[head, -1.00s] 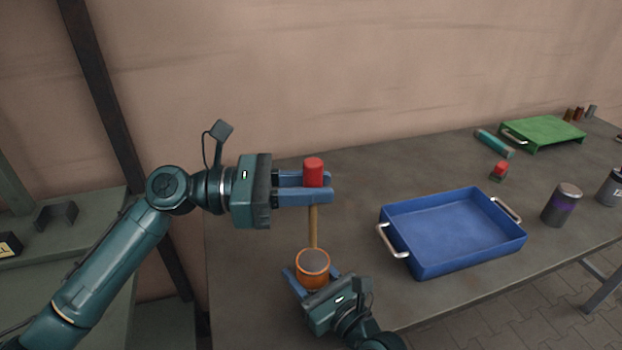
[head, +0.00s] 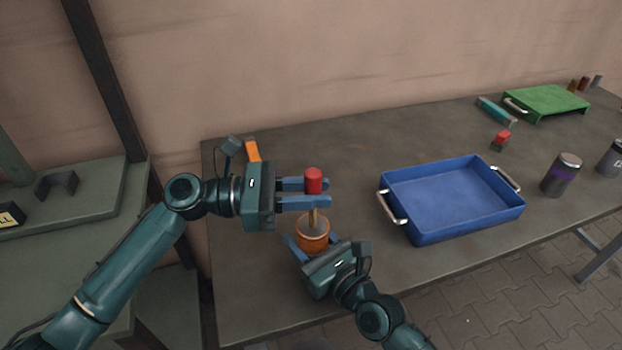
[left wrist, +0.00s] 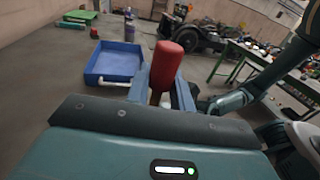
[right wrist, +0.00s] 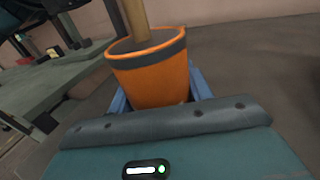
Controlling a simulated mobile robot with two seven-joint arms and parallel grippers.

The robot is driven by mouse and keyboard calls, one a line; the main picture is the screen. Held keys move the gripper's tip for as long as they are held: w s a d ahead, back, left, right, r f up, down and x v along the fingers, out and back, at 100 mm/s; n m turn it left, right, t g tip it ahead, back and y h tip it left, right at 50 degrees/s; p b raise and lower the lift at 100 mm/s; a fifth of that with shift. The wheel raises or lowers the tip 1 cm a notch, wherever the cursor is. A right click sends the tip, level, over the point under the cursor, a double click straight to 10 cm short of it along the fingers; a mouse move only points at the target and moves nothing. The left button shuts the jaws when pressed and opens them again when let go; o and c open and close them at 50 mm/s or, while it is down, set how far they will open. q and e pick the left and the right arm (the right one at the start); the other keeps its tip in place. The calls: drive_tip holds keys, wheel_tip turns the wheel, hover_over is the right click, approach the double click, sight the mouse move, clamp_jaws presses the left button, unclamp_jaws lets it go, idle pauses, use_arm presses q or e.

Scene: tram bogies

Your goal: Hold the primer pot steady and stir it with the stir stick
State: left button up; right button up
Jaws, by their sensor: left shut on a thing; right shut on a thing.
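The stir stick has a red handle (head: 313,181) and a wooden shaft (right wrist: 137,20). My left gripper (head: 322,193) is shut on it by the handle, directly above the pot. The handle also shows between the jaws in the left wrist view (left wrist: 165,73). The orange primer pot (head: 312,238) has a dark band below its rim and stands upright. My right gripper (head: 312,246) is shut around its sides. In the right wrist view the shaft passes behind the pot's near rim (right wrist: 150,75) into its mouth. The stick's lower tip is hidden.
A blue tray (head: 450,237) with metal handles stands empty to the right. Beyond it are a purple-banded can (head: 561,175), a small red-topped item (head: 501,140), a teal cylinder (head: 496,111) and a green stand (head: 545,102). An orange item (head: 253,151) lies behind my left gripper.

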sight(314, 242)
use_arm(q)
drive_tip(key=shift+f, duration=1.85)
drive_tip(key=shift+a, duration=0.1)
